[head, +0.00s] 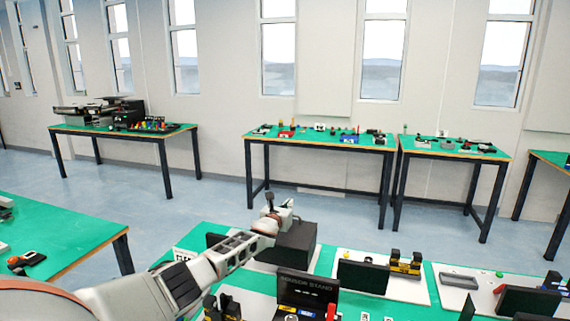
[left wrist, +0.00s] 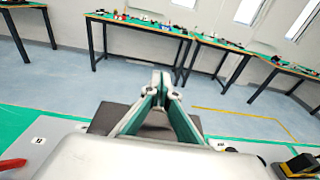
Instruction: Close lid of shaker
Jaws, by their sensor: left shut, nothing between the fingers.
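A dark grey box (head: 296,246) stands on the near green table, at the end of my left arm; it may be the shaker, but I cannot tell its lid apart. It also shows in the left wrist view (left wrist: 106,117), partly hidden behind my gripper. My left gripper (head: 288,209) is at the box's upper left edge in the head view. In the left wrist view its fingertips (left wrist: 162,78) meet and hold nothing. Whether it touches the box is unclear. My right gripper is out of view.
A black panel marked "SENSOR STAND" (head: 306,288) stands in front of the box. To its right are a black panel (head: 362,276), yellow-black parts (head: 405,264) and a grey tray (head: 459,281). Another green table (head: 75,235) is at left; open floor lies behind.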

